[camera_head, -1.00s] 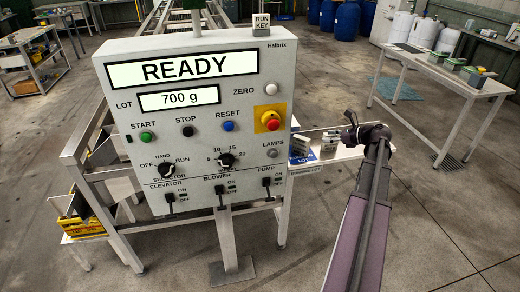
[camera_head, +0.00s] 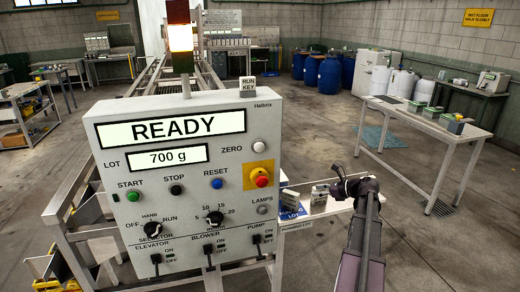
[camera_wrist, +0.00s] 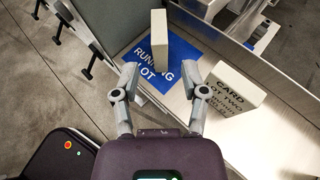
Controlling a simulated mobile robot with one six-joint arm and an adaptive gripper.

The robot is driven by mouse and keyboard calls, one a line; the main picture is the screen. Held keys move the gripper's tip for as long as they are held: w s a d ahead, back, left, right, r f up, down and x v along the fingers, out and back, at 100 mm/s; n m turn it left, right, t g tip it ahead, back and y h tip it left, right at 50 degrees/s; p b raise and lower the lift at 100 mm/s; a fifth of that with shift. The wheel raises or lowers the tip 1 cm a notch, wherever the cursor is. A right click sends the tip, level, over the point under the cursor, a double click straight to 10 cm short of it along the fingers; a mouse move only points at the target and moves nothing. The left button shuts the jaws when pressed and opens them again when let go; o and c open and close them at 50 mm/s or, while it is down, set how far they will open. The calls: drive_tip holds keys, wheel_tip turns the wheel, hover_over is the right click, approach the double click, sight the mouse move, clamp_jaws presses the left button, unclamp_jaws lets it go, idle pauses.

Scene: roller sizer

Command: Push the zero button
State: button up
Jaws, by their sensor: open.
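The zero button (camera_head: 259,145) is a round white button at the upper right of the grey control panel (camera_head: 215,190), beside the label ZERO. The panel's display reads READY, and the lot window reads 700 g. My gripper (camera_head: 345,186) is to the right of the panel and lower than the button, apart from both. In the wrist view my gripper (camera_wrist: 163,85) is open and empty, its two fingers spread above a bench with a blue mat. The zero button does not show in the wrist view.
A red emergency button (camera_head: 261,177) on a yellow plate sits just below the zero button. Below my gripper, the blue mat (camera_wrist: 186,79) bears an upright pale block (camera_wrist: 160,40). A card block (camera_wrist: 232,90) stands beside it. A white table (camera_head: 425,124) stands at the right.

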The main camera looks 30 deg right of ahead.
clamp_jaws()
idle(1.1)
